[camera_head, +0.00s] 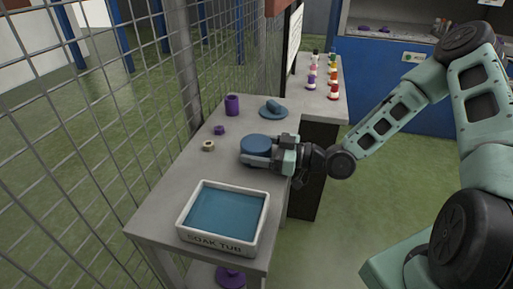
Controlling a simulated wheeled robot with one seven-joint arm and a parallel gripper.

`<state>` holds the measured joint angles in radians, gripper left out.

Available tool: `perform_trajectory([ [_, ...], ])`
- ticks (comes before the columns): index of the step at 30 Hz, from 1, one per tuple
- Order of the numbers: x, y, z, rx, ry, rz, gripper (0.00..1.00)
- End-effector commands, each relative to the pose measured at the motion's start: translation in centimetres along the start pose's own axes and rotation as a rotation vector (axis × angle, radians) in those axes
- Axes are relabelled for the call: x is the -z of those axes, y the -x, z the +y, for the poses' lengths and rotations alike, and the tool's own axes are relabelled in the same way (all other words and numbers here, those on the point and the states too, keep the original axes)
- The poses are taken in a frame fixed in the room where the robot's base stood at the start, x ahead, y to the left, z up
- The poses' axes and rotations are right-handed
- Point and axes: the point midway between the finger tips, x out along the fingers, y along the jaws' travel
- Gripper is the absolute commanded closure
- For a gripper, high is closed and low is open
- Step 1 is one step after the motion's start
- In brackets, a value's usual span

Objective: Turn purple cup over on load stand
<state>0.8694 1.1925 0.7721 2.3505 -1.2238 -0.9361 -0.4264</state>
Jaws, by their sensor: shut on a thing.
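A purple cup-like cylinder (232,105) stands upright toward the back left of the grey bench, apart from my gripper. My gripper (258,157) reaches in from the right over the middle of the bench. It is shut at a blue round piece (257,141) with a flat top; the contact is partly hidden by the fingers. A blue-grey disc (273,113) with a small blue piece on it lies behind. I cannot tell which of these round things is the load stand.
A white tub marked SOAK TUB (184,226), blue inside, stands at the bench's near end. A small purple piece (219,130) and a beige ring (208,146) lie left of my gripper. Wire fencing (150,120) runs along the left. Several coloured bottles (333,83) stand far back.

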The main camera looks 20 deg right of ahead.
Motion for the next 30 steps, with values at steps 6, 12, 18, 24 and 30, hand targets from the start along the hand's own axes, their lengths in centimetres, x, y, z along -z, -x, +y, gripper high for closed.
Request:
perform_trajectory([
  [6, -0.1, 0.0, 0.0, 0.000, 0.000, 0.001, 0.03],
  [12, -0.1, 0.0, 0.0, 0.000, 0.000, 0.000, 0.03],
  [18, -0.1, 0.3, 0.1, -0.001, 0.000, -0.001, 0.03],
  [24, -0.1, 2.9, 0.1, -0.004, 0.001, -0.001, 0.03],
  [30, -0.1, 7.5, 0.2, -0.007, 0.002, -0.002, 0.03],
])
